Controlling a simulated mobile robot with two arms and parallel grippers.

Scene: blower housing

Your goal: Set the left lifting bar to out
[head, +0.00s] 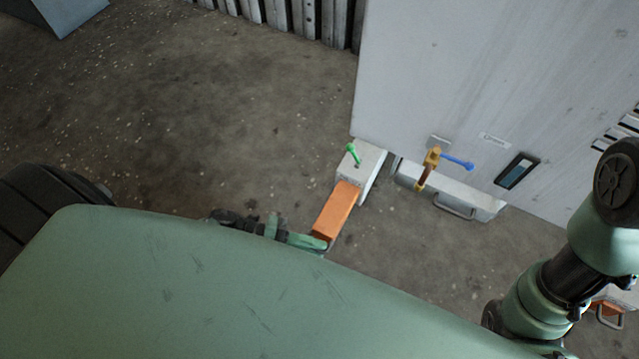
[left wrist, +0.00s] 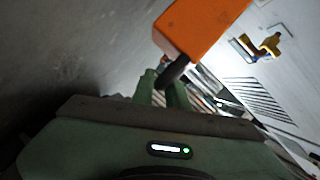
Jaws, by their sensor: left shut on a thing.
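The left lifting bar (head: 336,212) is an orange bar sticking out of a pale socket block (head: 362,165) at the lower left corner of the blower housing. A green pin (head: 353,154) stands on top of the block. My left gripper (head: 303,241) is at the bar's outer end, partly hidden behind my green body. In the left wrist view, the orange bar (left wrist: 200,25) fills the top, and my left gripper (left wrist: 166,90) is shut on its dark handle (left wrist: 174,70). My right gripper is not in view.
The grey housing (head: 480,80) carries a yellow latch with a blue lever (head: 457,162) and a dark window (head: 516,171). A lower metal handle (head: 455,207) projects below it. Another orange bar end with a handle (head: 609,316) shows at right. Bare floor (head: 200,130) lies left.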

